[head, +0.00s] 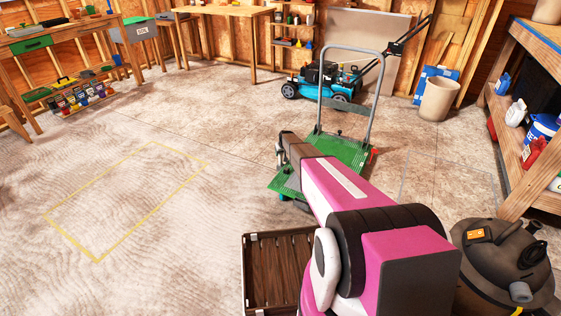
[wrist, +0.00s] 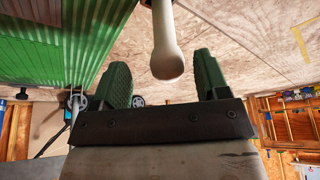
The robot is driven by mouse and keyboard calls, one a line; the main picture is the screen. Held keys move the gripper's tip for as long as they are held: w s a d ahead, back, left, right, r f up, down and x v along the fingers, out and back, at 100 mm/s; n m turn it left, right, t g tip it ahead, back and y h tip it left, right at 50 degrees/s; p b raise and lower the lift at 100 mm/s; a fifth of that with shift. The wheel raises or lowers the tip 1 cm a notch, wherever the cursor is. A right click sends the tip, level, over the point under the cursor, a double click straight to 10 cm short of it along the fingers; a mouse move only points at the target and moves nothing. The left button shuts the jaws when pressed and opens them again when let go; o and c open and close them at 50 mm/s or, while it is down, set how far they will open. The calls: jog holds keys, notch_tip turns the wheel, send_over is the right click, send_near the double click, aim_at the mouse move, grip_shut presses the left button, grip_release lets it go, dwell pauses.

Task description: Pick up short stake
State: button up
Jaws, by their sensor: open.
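In the wrist view, a pale rod with a rounded end (wrist: 168,58) reaches in from the top edge. It looks like the short stake, but its other end is out of view. My gripper (wrist: 161,64) is open, with one green finger on each side of the rod's rounded end and gaps showing on both sides. How far the rod lies from the fingers in depth is hard to tell. In the head view, my gripper (head: 280,156) is small, by the left edge of the green-decked cart (head: 345,151), and the stake cannot be made out.
The cart has a tall grey handle (head: 352,48). A slatted wooden crate (head: 262,275) stands below my arm, and a dark shop vacuum (head: 500,262) is at lower right. A blue mower (head: 325,80) stands behind. The floor inside the yellow outline (head: 128,200) is clear.

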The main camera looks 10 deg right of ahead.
aim_at(281, 155)
jog(key=x, duration=0.4)
jog(key=shift+w+a+f, duration=0.25)
jog(key=shift+a, duration=0.1)
jog(key=c, duration=1)
jog(key=shift+r, duration=0.1)
